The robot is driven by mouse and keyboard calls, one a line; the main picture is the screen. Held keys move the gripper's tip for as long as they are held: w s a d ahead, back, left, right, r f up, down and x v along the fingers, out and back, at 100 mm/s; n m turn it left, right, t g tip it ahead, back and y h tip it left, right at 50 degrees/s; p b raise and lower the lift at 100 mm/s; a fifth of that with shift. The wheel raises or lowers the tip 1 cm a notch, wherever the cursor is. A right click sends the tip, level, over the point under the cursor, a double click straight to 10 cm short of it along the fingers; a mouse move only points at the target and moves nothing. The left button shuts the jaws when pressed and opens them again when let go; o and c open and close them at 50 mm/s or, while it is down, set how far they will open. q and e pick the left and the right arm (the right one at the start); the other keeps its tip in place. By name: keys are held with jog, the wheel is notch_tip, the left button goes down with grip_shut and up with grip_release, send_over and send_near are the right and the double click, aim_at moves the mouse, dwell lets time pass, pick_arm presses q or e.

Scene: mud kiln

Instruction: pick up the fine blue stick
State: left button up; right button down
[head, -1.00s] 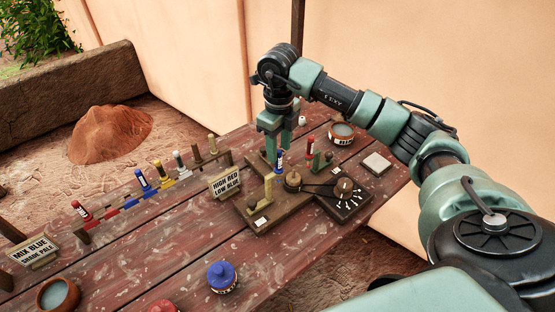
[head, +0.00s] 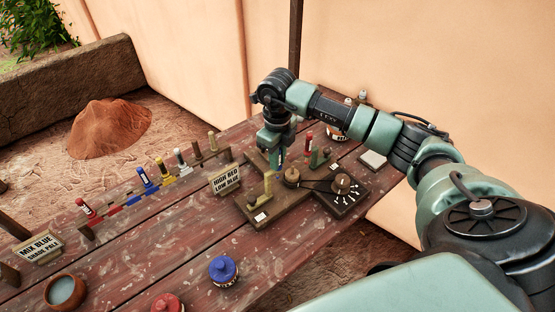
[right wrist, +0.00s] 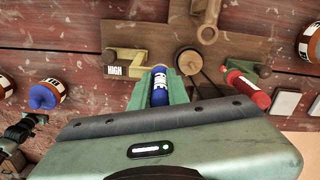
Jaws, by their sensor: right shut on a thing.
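My right gripper (head: 277,156) is lowered over the wooden mixing device (head: 262,213) on the table. In the right wrist view, its green fingers (right wrist: 160,80) are shut on a blue stick (right wrist: 159,92) with a white label band. The stick's lower end is hidden, so I cannot tell whether it still sits in the device. Another blue stick (head: 143,177) with a white band stands in the rack at the left. The print on the bands is too small to read. My left gripper is out of view.
A red stick (head: 308,145) stands on the device close to my right gripper. The sign "HIGH RED LOW BLUE" (head: 226,179) is left of it. A blue-lidded jar (head: 222,270), a red-lidded jar (head: 167,303) and a bowl (head: 63,291) are nearer.

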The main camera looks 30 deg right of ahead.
jog(key=shift+r, duration=0.1)
jog(key=shift+r, duration=0.6)
notch_tip(320, 180, up, 11)
jog(key=b, duration=0.3)
jog(key=shift+w+r, duration=0.1)
jog(key=shift+r, duration=0.05)
notch_tip(320, 180, up, 7)
jog(key=shift+r, duration=0.2)
jog(key=shift+p, duration=0.3)
jog(key=shift+f, duration=0.15)
